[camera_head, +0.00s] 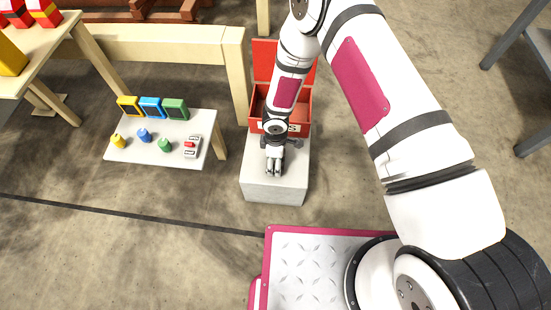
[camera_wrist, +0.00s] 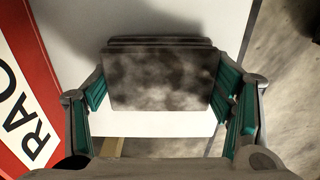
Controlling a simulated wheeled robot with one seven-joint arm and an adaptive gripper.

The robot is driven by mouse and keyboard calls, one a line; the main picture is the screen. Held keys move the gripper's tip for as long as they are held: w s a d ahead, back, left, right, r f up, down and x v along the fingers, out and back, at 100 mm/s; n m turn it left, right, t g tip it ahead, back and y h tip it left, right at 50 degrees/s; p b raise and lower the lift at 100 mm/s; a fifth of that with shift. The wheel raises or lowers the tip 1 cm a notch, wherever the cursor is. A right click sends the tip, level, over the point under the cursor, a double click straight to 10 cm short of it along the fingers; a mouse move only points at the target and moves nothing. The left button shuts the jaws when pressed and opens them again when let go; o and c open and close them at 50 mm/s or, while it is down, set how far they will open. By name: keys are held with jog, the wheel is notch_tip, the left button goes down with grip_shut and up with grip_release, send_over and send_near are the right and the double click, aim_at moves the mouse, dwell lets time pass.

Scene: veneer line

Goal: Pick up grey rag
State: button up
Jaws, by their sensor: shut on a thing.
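The grey rag (camera_wrist: 160,78) shows in the wrist view as a mottled grey, folded, roughly rectangular pad. It sits between the two teal-padded fingers of my gripper (camera_wrist: 165,105), which is shut on it. Behind the rag in that view is a white surface. In the head view my gripper (camera_head: 273,167) points down over the white block (camera_head: 274,190), just in front of the red box. The rag is too small to make out clearly there. I cannot tell whether the rag touches the block's top.
The open red box (camera_head: 303,116), with partly hidden white lettering, stands on the back of the block; its side shows in the wrist view (camera_wrist: 45,130). A low table (camera_head: 150,152) to the left holds coloured pegs, frames and a switch box. A wooden bench (camera_head: 150,40) stands behind.

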jog(key=shift+r, duration=0.5)
notch_tip(320, 180, up, 2)
jog(key=shift+r+p, duration=0.15)
jog(key=shift+p, duration=0.7)
jog(key=s+d, duration=0.2)
jog(key=s, duration=0.5)
jog(key=s+d+r, duration=0.1)
jog(key=s+d, duration=0.1)
jog(key=s, duration=0.6)
jog(key=shift+s+d, duration=0.15)
jog(key=shift+d, duration=0.15)
